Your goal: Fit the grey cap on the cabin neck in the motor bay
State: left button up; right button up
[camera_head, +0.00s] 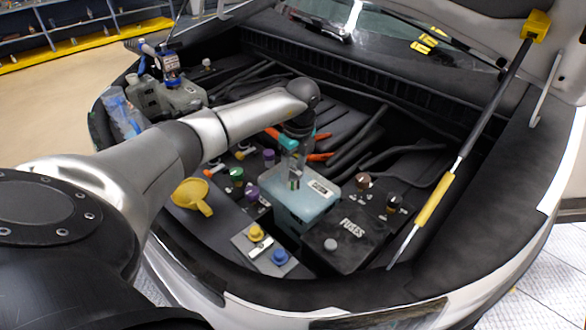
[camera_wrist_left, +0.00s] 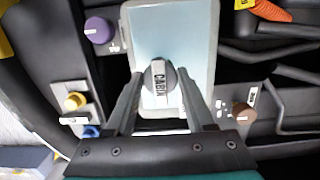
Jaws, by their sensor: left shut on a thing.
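My left gripper (camera_head: 294,183) reaches down over the pale blue tank (camera_head: 305,210) in the motor bay. In the left wrist view its two fingers (camera_wrist_left: 160,88) are shut on a round grey cap (camera_wrist_left: 162,76) with a white bar lettered CABIN. The cap is in front of the tank's pale top (camera_wrist_left: 195,35), which fills the middle of that view. The neck is hidden behind the cap and fingers, and I cannot tell whether the cap touches it. My right gripper is not in view.
A black fuse box (camera_head: 352,232) stands right of the tank. Yellow (camera_head: 255,232) and blue (camera_head: 279,256) caps sit on a plate in front. A strut (camera_head: 460,160) rises at right.

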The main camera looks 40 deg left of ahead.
pick_arm(q)
jog(key=shift+c, duration=1)
jog(key=shift+f, duration=0.1)
jog(key=shift+m, duration=1.6)
jog(key=shift+s+t, duration=0.1)
jog(key=shift+t, duration=0.2)
jog(key=shift+m, duration=1.6)
